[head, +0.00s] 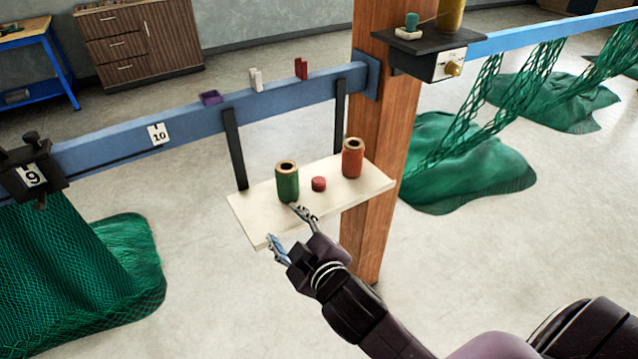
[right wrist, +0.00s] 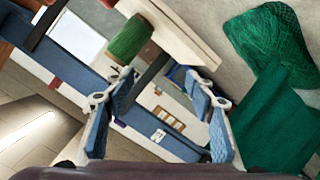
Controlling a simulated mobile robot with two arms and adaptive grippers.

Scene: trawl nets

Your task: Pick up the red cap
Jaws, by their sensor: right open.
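The red cap (head: 318,184) is a small short cylinder on the pale shelf (head: 251,221), between a green spool (head: 287,184) and a red spool (head: 352,160). My right gripper (head: 287,226) is open and empty at the shelf's front edge, in front of the green spool and to the lower left of the cap. In the right wrist view, my open fingers (right wrist: 160,95) have nothing between them that they touch. The green spool (right wrist: 128,40) and part of the shelf (right wrist: 190,38) lie beyond them. The cap cannot be made out there. My left gripper is out of view.
The shelf hangs by two dark brackets (head: 235,150) from a blue rail (head: 200,117) beside a wooden post (head: 368,225). Small purple, white and red items sit on the rail. Green nets (head: 130,260) hang at both sides. A dark box (head: 430,62) is upper right.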

